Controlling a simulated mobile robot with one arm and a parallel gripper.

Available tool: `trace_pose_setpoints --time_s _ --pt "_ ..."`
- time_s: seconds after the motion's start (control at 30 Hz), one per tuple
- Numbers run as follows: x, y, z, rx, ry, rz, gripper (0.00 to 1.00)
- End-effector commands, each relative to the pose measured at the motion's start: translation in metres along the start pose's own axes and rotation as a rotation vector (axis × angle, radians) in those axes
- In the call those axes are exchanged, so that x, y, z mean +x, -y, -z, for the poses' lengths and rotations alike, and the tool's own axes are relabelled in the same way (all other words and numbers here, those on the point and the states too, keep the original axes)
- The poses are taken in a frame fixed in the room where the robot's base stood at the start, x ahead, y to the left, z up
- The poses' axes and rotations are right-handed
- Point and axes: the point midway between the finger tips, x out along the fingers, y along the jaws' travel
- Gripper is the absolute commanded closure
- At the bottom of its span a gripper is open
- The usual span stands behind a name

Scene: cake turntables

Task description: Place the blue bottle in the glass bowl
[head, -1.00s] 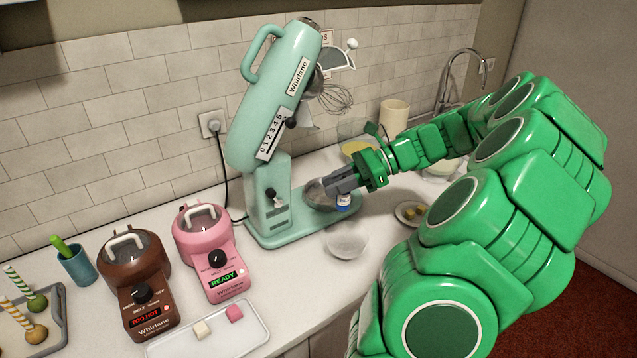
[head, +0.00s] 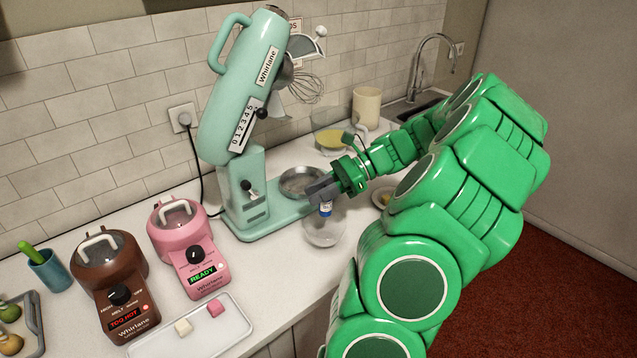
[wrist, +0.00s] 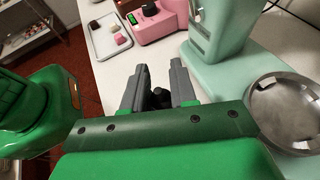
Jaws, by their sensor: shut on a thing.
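My gripper (head: 322,190) is shut on the small blue bottle (head: 326,210), which hangs upright below the fingers with a white and blue label showing. The clear glass bowl (head: 323,234) stands on the counter in front of the mixer base. The bottle overlaps the bowl's upper rim in the head view; I cannot tell how far above or inside the rim its bottom is. In the wrist view my gripper (wrist: 158,72) shows two grey fingers with something dark between them. The bowl cannot be made out there.
The mint stand mixer (head: 235,130) with its metal bowl (head: 302,181) stands just behind my gripper. Pink (head: 188,245) and brown (head: 112,270) melters and a tray of cubes (head: 165,345) are at left. A glass jug (head: 330,118) stands behind.

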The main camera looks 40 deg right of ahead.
Motion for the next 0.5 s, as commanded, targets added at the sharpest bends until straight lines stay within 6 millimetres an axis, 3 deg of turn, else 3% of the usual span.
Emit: trace_pose_setpoints --time_s 0.5 --pt "0.017 0.0 0.041 0.0 -0.002 0.002 1.0"
